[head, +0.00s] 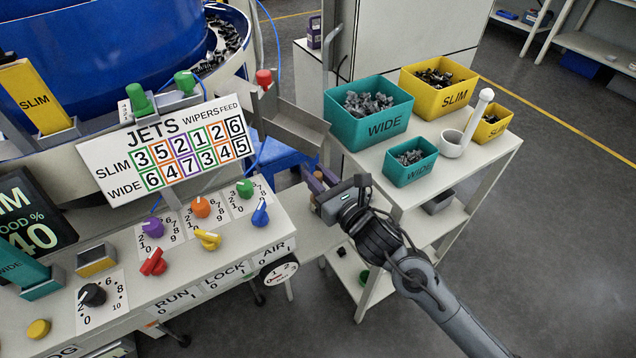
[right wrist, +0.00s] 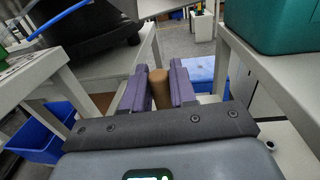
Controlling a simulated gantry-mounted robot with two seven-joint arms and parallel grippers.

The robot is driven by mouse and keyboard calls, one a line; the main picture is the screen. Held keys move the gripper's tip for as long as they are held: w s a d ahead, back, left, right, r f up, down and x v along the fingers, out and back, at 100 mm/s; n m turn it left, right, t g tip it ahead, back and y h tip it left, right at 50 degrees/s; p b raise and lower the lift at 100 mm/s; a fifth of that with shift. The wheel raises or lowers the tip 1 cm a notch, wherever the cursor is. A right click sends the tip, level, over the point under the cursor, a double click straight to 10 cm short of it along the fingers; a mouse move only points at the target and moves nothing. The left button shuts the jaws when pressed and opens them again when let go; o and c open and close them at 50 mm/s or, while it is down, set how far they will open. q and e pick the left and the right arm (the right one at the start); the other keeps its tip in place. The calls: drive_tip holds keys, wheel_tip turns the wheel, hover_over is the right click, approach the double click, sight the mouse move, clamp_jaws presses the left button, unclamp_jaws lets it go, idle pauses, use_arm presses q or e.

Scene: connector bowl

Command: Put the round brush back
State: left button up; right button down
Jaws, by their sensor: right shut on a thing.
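My right gripper (head: 322,184) is in the gap between the console and the cart, below the grey chute. Its purple fingers are shut on a tan, round-ended piece (right wrist: 160,88), which shows between them in the right wrist view. It looks like a handle; no bristles show, so I cannot tell whether it is the round brush. A white stick with a knobbed end (head: 480,115) leans in a white cup (head: 453,146) on the cart top; its lower end is hidden in the cup. My left gripper is not in view.
The cart top (head: 465,165) holds a large teal WIDE bin (head: 368,128), a small teal bin (head: 410,172), a large yellow SLIM bin (head: 438,95) and a small yellow bin (head: 492,130). The console (head: 200,262) with knobs stands left. A grey chute (head: 290,122) juts above my gripper.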

drive_tip(key=shift+f, duration=0.4)
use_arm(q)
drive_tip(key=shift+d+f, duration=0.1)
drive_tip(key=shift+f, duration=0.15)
use_arm(e)
drive_tip(key=c, duration=0.9)
unclamp_jaws()
drive_tip(key=shift+f, duration=0.1)
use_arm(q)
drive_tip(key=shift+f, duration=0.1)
